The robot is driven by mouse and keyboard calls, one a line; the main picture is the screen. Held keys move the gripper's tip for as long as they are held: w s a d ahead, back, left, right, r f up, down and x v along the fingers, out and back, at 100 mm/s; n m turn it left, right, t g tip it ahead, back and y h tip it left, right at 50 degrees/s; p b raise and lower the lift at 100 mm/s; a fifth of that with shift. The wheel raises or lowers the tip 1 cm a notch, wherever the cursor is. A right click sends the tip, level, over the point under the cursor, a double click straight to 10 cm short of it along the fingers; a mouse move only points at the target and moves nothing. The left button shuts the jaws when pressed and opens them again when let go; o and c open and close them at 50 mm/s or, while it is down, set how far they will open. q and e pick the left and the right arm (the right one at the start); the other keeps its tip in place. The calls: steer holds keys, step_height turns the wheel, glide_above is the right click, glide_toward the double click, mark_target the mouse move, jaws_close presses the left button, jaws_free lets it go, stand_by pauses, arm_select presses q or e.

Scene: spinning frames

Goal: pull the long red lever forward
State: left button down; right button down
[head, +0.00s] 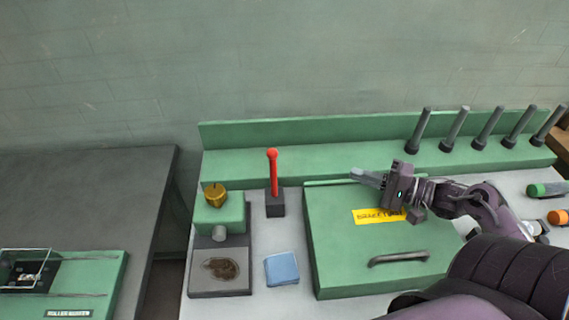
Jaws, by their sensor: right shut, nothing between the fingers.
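The long red lever (273,175) stands nearly upright in a small dark base (275,205), left of the green lidded box. It has a round red knob on top. My right gripper (356,173) is shut and empty. It points left above the back part of the green box, to the right of the lever and clearly apart from it. My left gripper is not in view.
The green box (330,270) has a yellow label and a dark handle (398,258). A green device with a brass knob (215,195) stands left of the lever. A blue cloth (282,269) lies in front. Several dark pegs (455,130) stand at the back right.

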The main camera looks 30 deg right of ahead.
mark_target(274, 178)
steer(key=s+a+p+x, duration=0.1)
steer(key=p+x, duration=0.1)
steer(key=x, duration=0.7)
steer(key=s+a+r+p+x, duration=0.1)
steer(key=a+p+x, duration=0.1)
steer(key=x, duration=0.7)
steer(key=shift+w+f+p, duration=0.15)
steer(key=shift+f+p, duration=0.15)
steer(key=shift+p, duration=0.1)
steer(key=shift+a, duration=0.1)
